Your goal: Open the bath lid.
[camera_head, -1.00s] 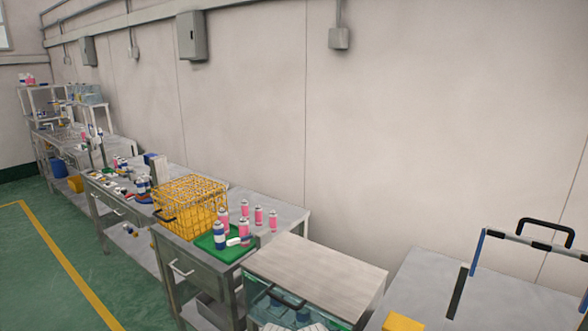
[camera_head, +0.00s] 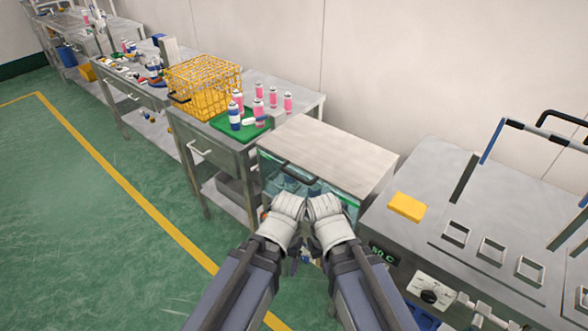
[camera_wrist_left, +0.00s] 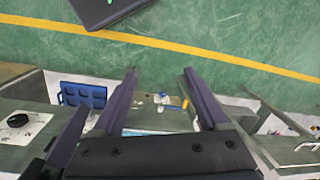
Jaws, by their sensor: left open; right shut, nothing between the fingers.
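The bath (camera_head: 385,250) is a grey metal unit at the right of the head view, with a lit display reading about 50 C and a dial on its front. Its flat top has several square openings and a black handle (camera_head: 562,118) on a frame with blue parts at the far right. I cannot tell which part is the lid. My right gripper (camera_head: 324,208) is left of the bath, in front of the glass-fronted cabinet; its fingers are mostly hidden. My left gripper (camera_wrist_left: 160,74) is open and empty in the left wrist view, close beside the right one.
A yellow block (camera_head: 406,207) lies on the bath's top. The cabinet (camera_head: 330,150) stands left of it. Further left, a bench holds a green tray (camera_head: 222,122), pink and blue cans and a yellow wire basket (camera_head: 200,85). The green floor (camera_head: 100,220) at left is clear.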

